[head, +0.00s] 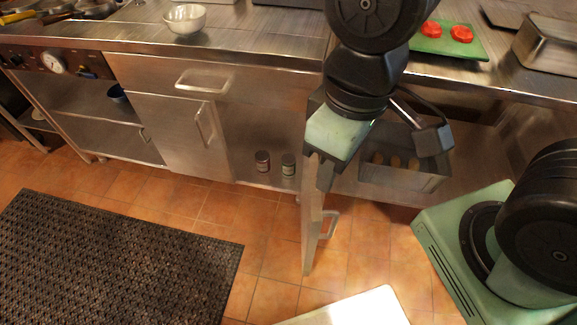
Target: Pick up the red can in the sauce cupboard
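The sauce cupboard (250,115) is under the steel counter, and its right compartment is open. The red can (262,161) stands upright on the cupboard floor, looking dark red with a pale label. A green can (289,164) stands just to its right, apart from it. The open cupboard door (312,220) swings out toward me, edge on. My gripper (325,172) hangs at the top of this door, right of the cans and apart from them. Its fingers are partly hidden by its mint housing, so their opening cannot be told.
A white bowl (185,19) and a green board (447,39) with red slices are on the counter. A metal bin (400,176) sits on the lower shelf right of the door. A black mat (115,258) lies on the tiled floor, which is clear before the cupboard.

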